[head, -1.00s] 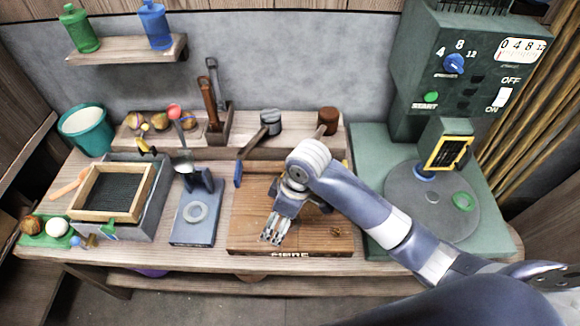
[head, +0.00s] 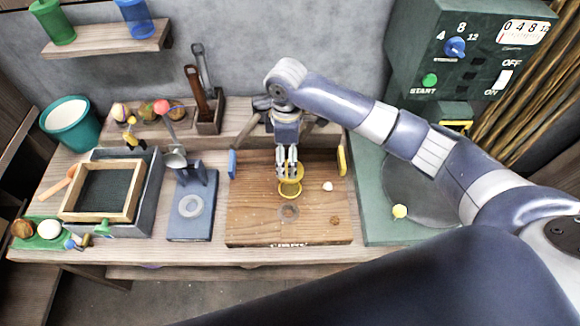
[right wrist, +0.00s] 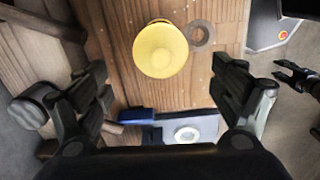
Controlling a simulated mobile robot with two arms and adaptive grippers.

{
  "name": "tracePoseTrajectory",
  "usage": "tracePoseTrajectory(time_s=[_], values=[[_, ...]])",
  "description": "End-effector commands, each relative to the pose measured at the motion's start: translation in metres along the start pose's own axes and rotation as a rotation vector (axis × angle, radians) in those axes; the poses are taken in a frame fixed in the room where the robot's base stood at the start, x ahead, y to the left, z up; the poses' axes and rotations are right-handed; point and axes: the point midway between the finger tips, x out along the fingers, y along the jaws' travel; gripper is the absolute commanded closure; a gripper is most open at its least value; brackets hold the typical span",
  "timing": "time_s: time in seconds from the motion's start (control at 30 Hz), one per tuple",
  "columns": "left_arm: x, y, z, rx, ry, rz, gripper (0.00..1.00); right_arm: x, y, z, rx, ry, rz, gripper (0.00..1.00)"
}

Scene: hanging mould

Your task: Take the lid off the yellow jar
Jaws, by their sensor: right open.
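The yellow jar (head: 290,187) stands on the wooden board (head: 255,225), partly hidden by my gripper in the head view. In the right wrist view its round, pale yellow top (right wrist: 161,48) faces the camera; I cannot make out a seam between lid and body. My right gripper (head: 288,163) is just above and behind the jar in the head view. In the right wrist view its two fingers (right wrist: 165,88) are spread wide with nothing between them, and the jar lies beyond them, towards the upper edge.
A blue block (head: 233,164) and a yellow block (head: 341,160) flank the board. A blue stand (head: 188,228) is left; the green machine (head: 440,70) is right.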

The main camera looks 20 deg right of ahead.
Motion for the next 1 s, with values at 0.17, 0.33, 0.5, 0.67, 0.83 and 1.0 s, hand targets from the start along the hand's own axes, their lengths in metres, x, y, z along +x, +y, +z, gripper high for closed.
tracePoseTrajectory(time_s=[0.17, 0.33, 0.5, 0.67, 0.83, 1.0], values=[[-0.011, 0.0, -0.001, 0.0, -0.001, 0.0, 0.6, 0.018, -0.002, 0.001, 0.0, -0.003, -0.003, 0.12], [-0.017, -0.001, -0.002, 0.0, 0.0, 0.0, 0.6, 0.044, -0.002, 0.001, 0.0, -0.001, -0.001, 0.12], [-0.018, -0.001, -0.003, 0.0, 0.001, 0.0, 0.6, 0.053, -0.002, 0.001, -0.001, 0.001, 0.001, 0.12], [-0.017, -0.001, -0.004, 0.0, 0.004, -0.001, 0.6, 0.053, -0.002, 0.001, -0.001, 0.001, 0.001, 0.12], [-0.017, -0.001, -0.006, 0.0, 0.007, -0.001, 0.6, 0.053, -0.002, 0.001, -0.001, 0.001, 0.002, 0.44], [-0.017, -0.001, -0.007, 0.0, 0.007, -0.001, 0.6, 0.053, -0.002, 0.001, -0.001, 0.0, 0.001, 0.51]])
